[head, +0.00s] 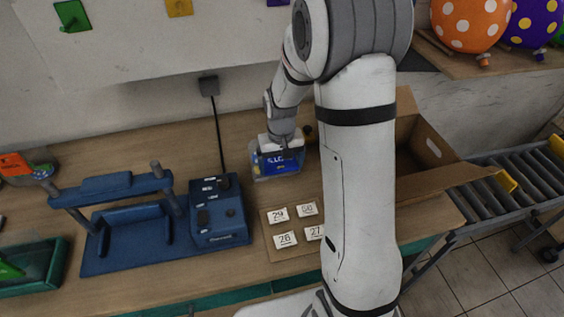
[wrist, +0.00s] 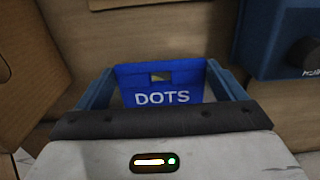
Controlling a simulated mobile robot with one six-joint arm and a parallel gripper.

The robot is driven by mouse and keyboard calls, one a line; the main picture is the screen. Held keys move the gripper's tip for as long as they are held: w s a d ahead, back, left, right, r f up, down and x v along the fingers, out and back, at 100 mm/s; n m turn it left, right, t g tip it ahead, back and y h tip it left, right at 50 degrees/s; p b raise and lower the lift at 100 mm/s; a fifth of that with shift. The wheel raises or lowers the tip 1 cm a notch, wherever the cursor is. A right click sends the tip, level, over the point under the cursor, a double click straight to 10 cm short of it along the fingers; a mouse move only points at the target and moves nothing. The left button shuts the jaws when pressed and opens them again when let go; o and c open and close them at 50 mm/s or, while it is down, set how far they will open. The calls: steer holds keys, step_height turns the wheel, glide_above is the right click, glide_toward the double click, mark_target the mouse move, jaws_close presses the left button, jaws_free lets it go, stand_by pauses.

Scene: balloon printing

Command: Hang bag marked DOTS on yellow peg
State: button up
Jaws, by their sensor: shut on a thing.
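A blue bag (head: 284,164) with a pale printed label is at my gripper (head: 279,150), above or on the workbench. In the wrist view the blue bag (wrist: 160,82) reads DOTS in white and has a small slot near its top. It sits between the two blue fingers of my gripper (wrist: 160,68), which is shut on it. Whether the bag touches the bench is unclear. A yellow peg (head: 179,7) on its plate is high on the wall, up and left of my gripper, with nothing hanging on it in view.
A green peg (head: 72,15) and a partly cut-off purple peg (head: 278,2) flank the yellow one. A blue press (head: 130,240) and control box (head: 218,218) stand left on the bench. Numbered cards (head: 284,240) lie in front; an open cardboard box (head: 440,170) is right.

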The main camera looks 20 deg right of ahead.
steer(key=o, duration=1)
steer(key=shift+o, duration=0.2)
step_height(320, 180, up, 12)
steer(key=s+r+t, duration=0.1)
steer(key=s+r, duration=0.1)
steer(key=s, duration=0.8)
steer(key=s+r+t, duration=0.2)
steer(key=s+r, duration=0.1)
steer(key=s, duration=0.7)
steer(key=shift+s+d+b, duration=0.15)
steer(key=shift+d+b, duration=0.05)
steer(key=shift+b, duration=0.25)
